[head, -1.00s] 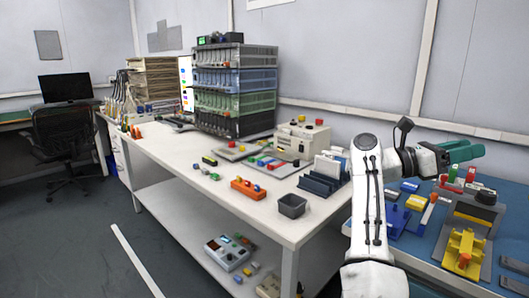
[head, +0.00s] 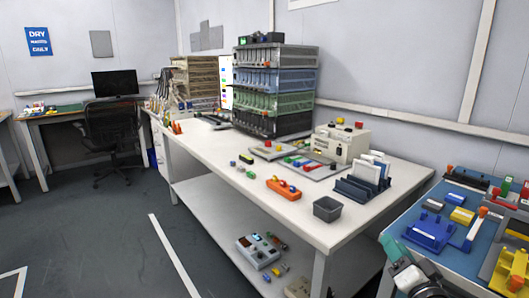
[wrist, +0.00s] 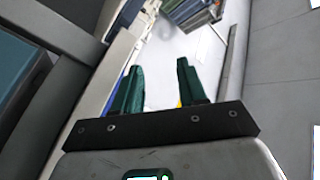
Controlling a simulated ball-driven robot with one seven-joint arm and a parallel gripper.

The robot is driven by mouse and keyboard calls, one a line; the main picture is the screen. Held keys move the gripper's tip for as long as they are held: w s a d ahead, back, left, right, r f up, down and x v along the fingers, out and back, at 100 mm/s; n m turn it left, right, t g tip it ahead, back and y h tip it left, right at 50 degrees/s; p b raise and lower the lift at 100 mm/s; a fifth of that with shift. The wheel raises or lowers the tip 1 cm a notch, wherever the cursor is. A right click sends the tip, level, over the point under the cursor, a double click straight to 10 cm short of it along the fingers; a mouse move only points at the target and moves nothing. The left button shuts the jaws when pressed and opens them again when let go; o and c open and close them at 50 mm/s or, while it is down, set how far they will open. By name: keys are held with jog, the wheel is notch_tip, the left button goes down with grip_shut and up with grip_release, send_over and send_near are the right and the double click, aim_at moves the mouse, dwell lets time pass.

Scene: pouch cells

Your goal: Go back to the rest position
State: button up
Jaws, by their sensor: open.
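My gripper (wrist: 157,78) shows in the wrist view as two dark green fingers standing apart, with nothing held between them. Behind the fingers is a pale, tilted surface with blurred items, and a small yellow patch shows near the finger bases. In the head view only a white and dark part of my arm and some green show at the bottom right edge, in front of the blue-topped bench (head: 408,212). The fingertips are not clear there.
The white bench (head: 215,160) holds a rack of stacked units (head: 275,92), an orange block (head: 284,188), a grey bin (head: 327,208) and a slotted holder with white pouches (head: 367,172). A chair (head: 110,135) stands at the back left. The floor at left is clear.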

jog(key=s+a+f+n+g, duration=0.2)
jog(key=s+f+g, duration=0.1)
jog(key=s+f, duration=0.35)
jog(key=s+a+f+n+g, duration=0.2)
jog(key=s+f+n+g, duration=0.15)
jog(key=s+f, duration=0.3)
jog(key=s+f+n+g, duration=0.1)
jog(key=s+f+g, duration=0.3)
jog(key=s, duration=0.4)
jog(key=s+f+n+g, duration=0.1)
jog(key=s+f+g, duration=0.2)
jog(key=s, duration=0.6)
jog(key=s+d+f+g+b, duration=0.1)
jog(key=s+f+g+b, duration=0.1)
jog(key=s+f+b, duration=0.45)
jog(key=s+f+g+b, duration=0.3)
jog(key=s+f+b, duration=0.1)
jog(key=f, duration=0.6)
notch_tip(320, 180, up, 29)
jog(key=p, duration=2.9)
jog(key=shift+h, duration=0.3)
